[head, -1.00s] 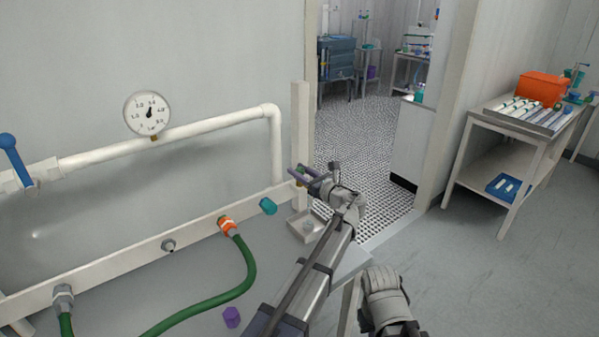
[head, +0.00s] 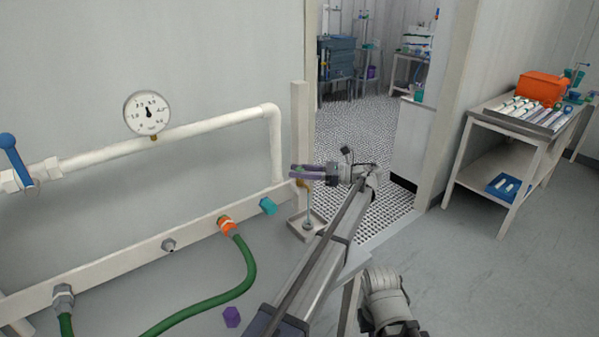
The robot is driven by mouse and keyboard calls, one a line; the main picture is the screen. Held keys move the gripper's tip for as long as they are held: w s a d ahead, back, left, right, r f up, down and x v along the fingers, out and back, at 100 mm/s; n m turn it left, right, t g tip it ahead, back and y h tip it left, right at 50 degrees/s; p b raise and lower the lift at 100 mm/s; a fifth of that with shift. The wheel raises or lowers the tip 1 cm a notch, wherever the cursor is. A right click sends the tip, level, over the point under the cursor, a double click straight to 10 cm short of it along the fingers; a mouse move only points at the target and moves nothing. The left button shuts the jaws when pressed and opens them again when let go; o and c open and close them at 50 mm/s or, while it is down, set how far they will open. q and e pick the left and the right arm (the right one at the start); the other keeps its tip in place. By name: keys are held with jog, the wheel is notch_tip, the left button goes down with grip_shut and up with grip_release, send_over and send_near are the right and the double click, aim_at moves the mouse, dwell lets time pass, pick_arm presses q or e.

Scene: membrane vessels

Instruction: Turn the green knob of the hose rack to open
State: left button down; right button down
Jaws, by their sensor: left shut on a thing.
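The fingers point left and lie nearly level. A small brass tap (head: 304,184) shows just below the fingers. A thin pale stream (head: 308,205) runs down from it to a small tray (head: 296,230). My right gripper is not in view; only part of my right arm shows at the bottom.
A teal fitting (head: 267,206) and an orange coupling (head: 227,224) with a green hose (head: 240,285) sit on the rack. A pressure gauge (head: 147,112) and a blue-handled valve (head: 14,158) are on the white pipe. A bench (head: 480,150) stands right; a doorway opens behind the gripper.

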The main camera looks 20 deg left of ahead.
pick_arm(q)
jog(key=shift+n+g, duration=0.3)
jog(key=shift+g, duration=0.1)
jog(key=c, duration=0.5)
grip_release()
jog(key=shift+d, duration=0.1)
